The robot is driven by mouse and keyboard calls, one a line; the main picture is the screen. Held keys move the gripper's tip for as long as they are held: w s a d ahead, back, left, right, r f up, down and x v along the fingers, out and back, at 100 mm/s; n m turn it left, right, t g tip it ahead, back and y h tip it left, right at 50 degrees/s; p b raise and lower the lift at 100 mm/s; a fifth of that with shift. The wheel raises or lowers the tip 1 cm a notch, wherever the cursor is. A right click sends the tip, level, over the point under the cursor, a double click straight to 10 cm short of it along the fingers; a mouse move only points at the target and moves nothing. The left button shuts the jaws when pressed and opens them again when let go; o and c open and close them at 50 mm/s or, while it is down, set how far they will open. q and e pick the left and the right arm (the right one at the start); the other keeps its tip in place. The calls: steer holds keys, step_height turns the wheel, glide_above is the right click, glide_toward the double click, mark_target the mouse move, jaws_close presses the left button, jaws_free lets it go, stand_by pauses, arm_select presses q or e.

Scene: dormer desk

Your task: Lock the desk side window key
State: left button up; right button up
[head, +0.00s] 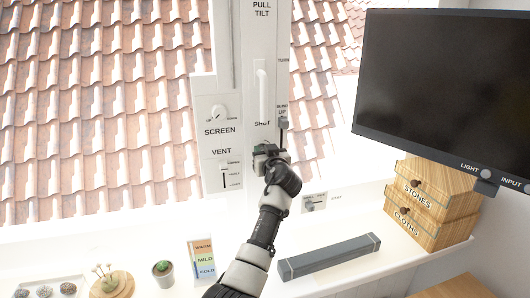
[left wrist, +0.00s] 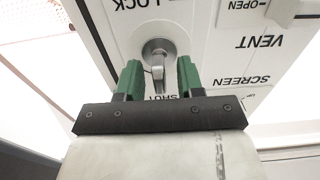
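The window key (left wrist: 158,70) is a small grey metal piece on a round silver lock plate (left wrist: 158,46) in the white window frame, seen in the left wrist view. The lettering there appears upside down, with LOCK at the upper left and a partly covered SHUT below the key. My left gripper (left wrist: 158,78) has its two green fingers apart, one on each side of the key, with a visible gap to both. In the head view my left gripper (head: 268,152) is at the frame's lower part and hides the key. My right gripper is not in view.
A SCREEN knob (head: 219,113) and VENT slider (head: 225,178) sit left of my gripper; a white handle (head: 262,95) is above. A monitor (head: 450,80) and wooden drawers (head: 432,203) stand right. A grey bar (head: 328,257), small cactus (head: 163,268) and colored card (head: 203,260) rest on the sill.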

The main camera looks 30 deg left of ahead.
arm_select(q)
steer(key=shift+c, duration=0.4)
jaws_close()
steer(key=shift+m, duration=0.3)
steer(key=m, duration=0.3)
steer(key=shift+d+b, duration=0.1)
steer(key=shift+b, duration=0.25)
steer(key=m, duration=0.3)
steer(key=shift+w+m, duration=0.15)
steer(key=shift+m, duration=0.25)
steer(key=shift+w+d+f+m+p, duration=0.15)
steer(key=shift+m+p, duration=1)
steer(key=shift+m, duration=1.5)
steer(key=shift+s+f+m+p, duration=0.15)
steer(key=shift+m+p, duration=1)
steer(key=shift+m, duration=1.5)
steer(key=shift+w+f, duration=0.1)
